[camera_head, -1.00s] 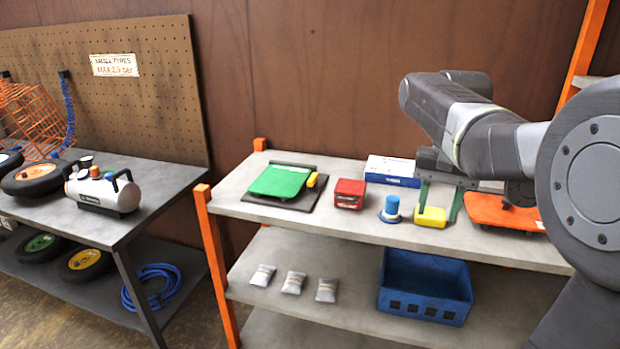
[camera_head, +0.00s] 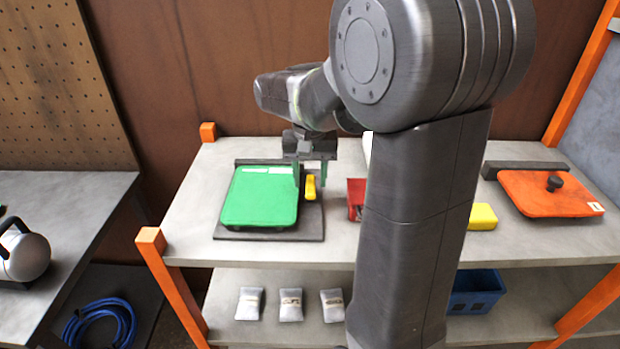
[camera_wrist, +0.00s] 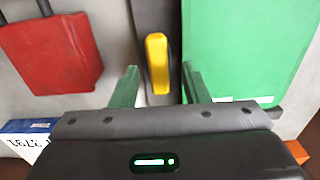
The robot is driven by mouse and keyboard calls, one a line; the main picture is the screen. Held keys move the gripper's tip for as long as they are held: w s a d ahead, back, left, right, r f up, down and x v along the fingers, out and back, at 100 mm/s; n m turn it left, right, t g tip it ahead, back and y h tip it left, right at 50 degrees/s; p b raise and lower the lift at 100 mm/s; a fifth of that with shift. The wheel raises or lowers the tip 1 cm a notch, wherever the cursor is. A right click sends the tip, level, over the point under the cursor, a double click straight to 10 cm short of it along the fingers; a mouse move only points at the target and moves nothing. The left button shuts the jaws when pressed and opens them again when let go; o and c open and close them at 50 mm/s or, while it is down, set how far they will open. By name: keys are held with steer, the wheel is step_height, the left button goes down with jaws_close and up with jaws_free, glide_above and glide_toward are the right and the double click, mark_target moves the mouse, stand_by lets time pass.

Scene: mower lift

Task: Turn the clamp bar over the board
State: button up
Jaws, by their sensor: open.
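The green board (camera_head: 262,197) lies on a dark base plate (camera_head: 270,236) at the left of the shelf top. The yellow clamp bar (camera_head: 310,187) sits just right of the board, on the plate, lying lengthwise beside the board's edge and not over it. In the wrist view the clamp bar (camera_wrist: 157,63) stands between the green fingers, and the board (camera_wrist: 240,50) is to its right. My gripper (camera_head: 310,172) is open above the bar, with one finger on each side of it. My gripper's fingers (camera_wrist: 159,84) appear apart from the bar; their exact height above it is unclear.
A red box (camera_head: 355,198) stands right of the plate, partly hidden by my arm. A yellow block (camera_head: 482,216) and an orange board (camera_head: 548,193) lie further right. Small grey bags (camera_head: 290,304) and a blue crate (camera_head: 474,291) are on the lower shelf.

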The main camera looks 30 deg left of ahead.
steer(key=shift+d+f, duration=0.1)
steer(key=shift+f, duration=0.35)
steer(key=shift+c, duration=0.2)
jaws_close()
